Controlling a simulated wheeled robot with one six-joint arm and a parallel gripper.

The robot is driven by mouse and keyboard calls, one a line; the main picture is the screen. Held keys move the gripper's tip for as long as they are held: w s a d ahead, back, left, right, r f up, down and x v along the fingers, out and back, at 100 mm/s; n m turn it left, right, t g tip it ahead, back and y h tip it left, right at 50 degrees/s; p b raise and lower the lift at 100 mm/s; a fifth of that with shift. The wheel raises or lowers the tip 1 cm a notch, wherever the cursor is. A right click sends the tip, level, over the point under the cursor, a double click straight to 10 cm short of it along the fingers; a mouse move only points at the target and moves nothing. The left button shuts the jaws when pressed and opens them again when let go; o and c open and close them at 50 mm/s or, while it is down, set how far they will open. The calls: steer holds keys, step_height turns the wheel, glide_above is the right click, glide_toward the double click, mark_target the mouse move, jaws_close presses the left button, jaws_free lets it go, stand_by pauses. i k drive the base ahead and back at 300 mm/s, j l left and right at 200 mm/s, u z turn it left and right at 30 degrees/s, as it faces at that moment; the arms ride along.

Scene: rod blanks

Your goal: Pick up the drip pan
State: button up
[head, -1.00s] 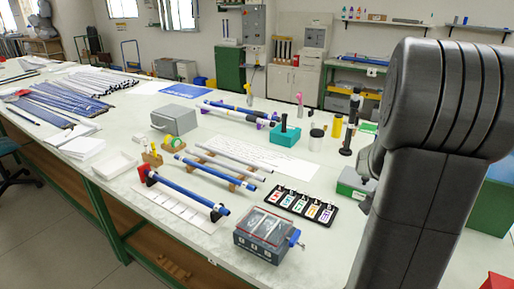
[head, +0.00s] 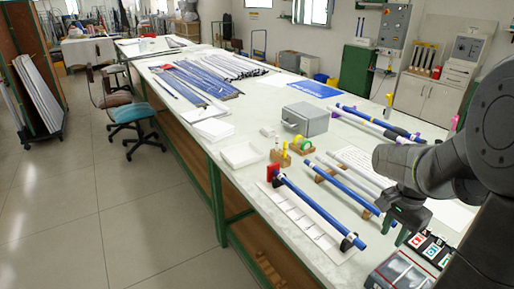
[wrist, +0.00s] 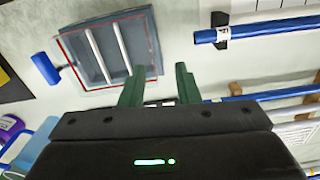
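A shallow white open tray (head: 242,155), which looks like the drip pan, sits near the bench's front edge in the head view. It appears empty and is not visible in the wrist view. My gripper (head: 394,229) is well to its right, above the bench near the end of a blue rod (head: 305,205). In the wrist view my gripper (wrist: 160,86) shows two green fingers apart with nothing between them. Beyond the fingers is a blue-grey box with a red-edged clear lid (wrist: 108,48), also at the bottom of the head view (head: 400,272).
White paper stacks (head: 213,130) lie left of the tray. A grey metal box (head: 305,119) stands behind it, and small wooden holders (head: 280,157) stand to its right. Rods on supports fill the right side. The floor (head: 120,215) before the bench is clear.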

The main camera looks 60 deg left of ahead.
mark_target(245, 153)
steer(key=j, duration=1.05)
steer(key=j+u, duration=0.1)
steer(key=j, duration=0.95)
steer(key=i+j+u, duration=0.1)
steer(key=j, duration=0.95)
